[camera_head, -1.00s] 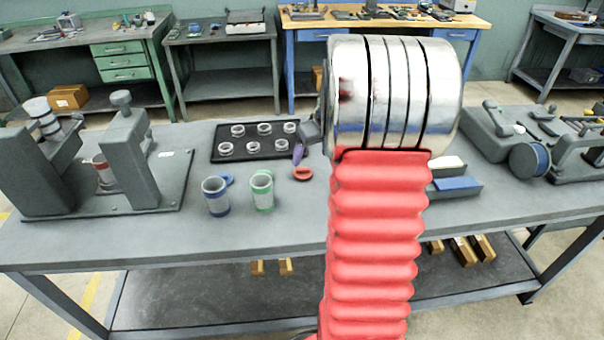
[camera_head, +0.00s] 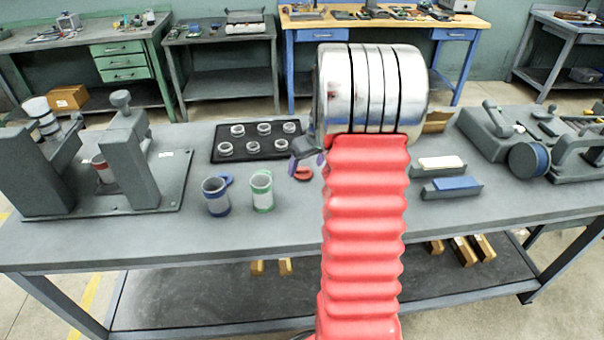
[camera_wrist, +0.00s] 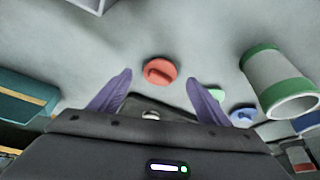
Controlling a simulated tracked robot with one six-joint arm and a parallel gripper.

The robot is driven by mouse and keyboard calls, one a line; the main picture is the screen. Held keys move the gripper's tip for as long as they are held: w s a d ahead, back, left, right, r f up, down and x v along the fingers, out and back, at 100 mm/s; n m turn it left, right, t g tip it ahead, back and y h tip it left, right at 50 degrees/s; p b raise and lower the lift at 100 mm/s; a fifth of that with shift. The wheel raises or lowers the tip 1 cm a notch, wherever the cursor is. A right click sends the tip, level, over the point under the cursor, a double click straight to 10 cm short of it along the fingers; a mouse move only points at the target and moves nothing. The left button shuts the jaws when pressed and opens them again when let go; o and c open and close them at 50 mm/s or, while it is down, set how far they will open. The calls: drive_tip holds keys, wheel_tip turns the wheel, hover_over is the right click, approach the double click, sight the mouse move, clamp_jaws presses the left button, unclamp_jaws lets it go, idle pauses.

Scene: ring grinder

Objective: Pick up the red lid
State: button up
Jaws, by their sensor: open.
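The red lid (camera_head: 304,174) lies on the grey workbench (camera_head: 270,228), to the right of the green-rimmed cup. In the wrist view the red lid (camera_wrist: 160,71) is a round disc with a raised grip bar, lying beyond and between my two purple fingertips. My gripper (camera_wrist: 155,82) is open and empty, with the fingers spread on either side of the lid's line. In the head view my gripper (camera_head: 306,157) shows just above the lid, partly hidden by my own arm. No contact with the lid is visible.
A green-rimmed cup (camera_head: 262,192) and a blue-rimmed cup (camera_head: 216,196) stand left of the lid. A black tray (camera_head: 218,155) with several metal rings lies behind. A fixture (camera_head: 138,165) stands at left. Blocks with a white (camera_head: 440,163) and a blue top (camera_head: 452,186) lie right.

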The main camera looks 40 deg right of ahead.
sight(304, 170)
drive_tip(key=shift+x, duration=1.55)
drive_tip(key=shift+c, duration=0.7)
drive_tip(key=c, duration=1)
drive_tip(key=shift+r, duration=0.15)
wheel_tip(304, 170, up, 10)
drive_tip(key=shift+a+f, duration=0.1)
